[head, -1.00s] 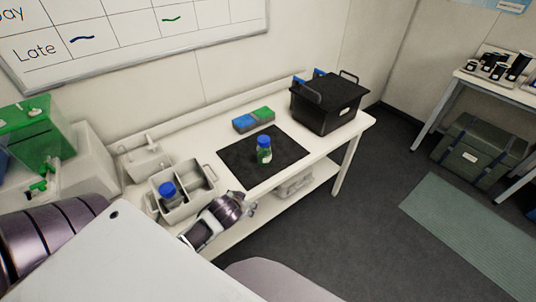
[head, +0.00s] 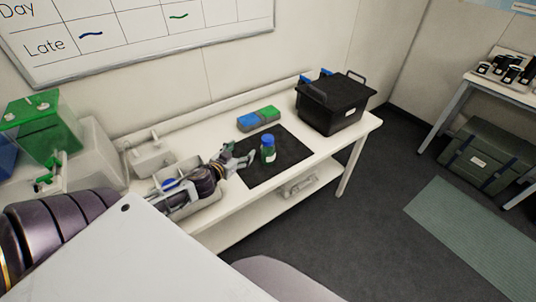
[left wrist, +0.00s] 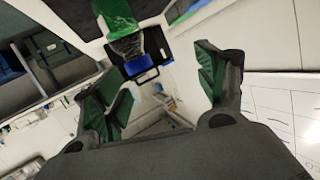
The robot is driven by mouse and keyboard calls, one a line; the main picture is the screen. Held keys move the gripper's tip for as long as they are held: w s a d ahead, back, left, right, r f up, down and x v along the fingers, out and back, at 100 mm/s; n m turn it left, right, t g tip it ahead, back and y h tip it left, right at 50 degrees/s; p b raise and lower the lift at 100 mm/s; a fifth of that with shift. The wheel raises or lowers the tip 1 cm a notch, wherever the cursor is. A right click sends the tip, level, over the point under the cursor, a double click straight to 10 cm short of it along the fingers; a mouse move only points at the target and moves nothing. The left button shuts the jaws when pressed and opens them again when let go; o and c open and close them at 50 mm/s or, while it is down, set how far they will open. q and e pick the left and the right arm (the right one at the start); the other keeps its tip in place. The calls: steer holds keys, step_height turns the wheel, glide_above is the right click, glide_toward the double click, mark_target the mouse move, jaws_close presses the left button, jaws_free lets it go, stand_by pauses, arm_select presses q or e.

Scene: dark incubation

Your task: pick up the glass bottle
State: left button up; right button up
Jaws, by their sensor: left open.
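The glass bottle (head: 268,151), green with a blue cap, stands upright on the black mat (head: 294,155) on the white bench. My left gripper (head: 242,158) is open and just left of the bottle, fingers pointing toward it. In the left wrist view the bottle (left wrist: 128,36) with its blue cap shows ahead of the open left gripper (left wrist: 160,64), nearer the left-hand finger. The fingers appear apart from it. My right gripper is in neither view.
A grey caddy (head: 201,203) holding another blue-capped bottle (head: 170,184) is partly hidden by my left arm. A blue and green box (head: 258,119) lies behind the mat. A black bin (head: 338,108) stands at the right. The mat's right part is clear.

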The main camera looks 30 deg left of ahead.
mark_target(263, 141)
arm_select(q)
steer(key=shift+w+a+r+m+g+h, duration=0.3)
steer(key=shift+w+r+m+g+h, duration=0.2)
steer(key=shift+m+h, duration=0.6)
steer(key=shift+w+a+r+m+g+h, duration=0.35)
steer(key=shift+m+g+h, duration=0.25)
steer(key=shift+h, duration=0.95)
steer(key=shift+w+a+r+m+g+h, duration=0.3)
steer(key=shift+r+m+g+h, duration=0.2)
steer(key=shift+m+h, duration=0.65)
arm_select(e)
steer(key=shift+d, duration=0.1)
arm_select(q)
steer(key=shift+n, duration=0.25)
steer(key=shift+w+d+h, duration=0.15)
steer(key=shift+w+h, duration=0.05)
steer(key=shift+h, duration=0.1)
steer(key=shift+b+x, duration=0.85)
steer(key=shift+x, duration=3.05)
steer(key=shift+w+f, duration=0.15)
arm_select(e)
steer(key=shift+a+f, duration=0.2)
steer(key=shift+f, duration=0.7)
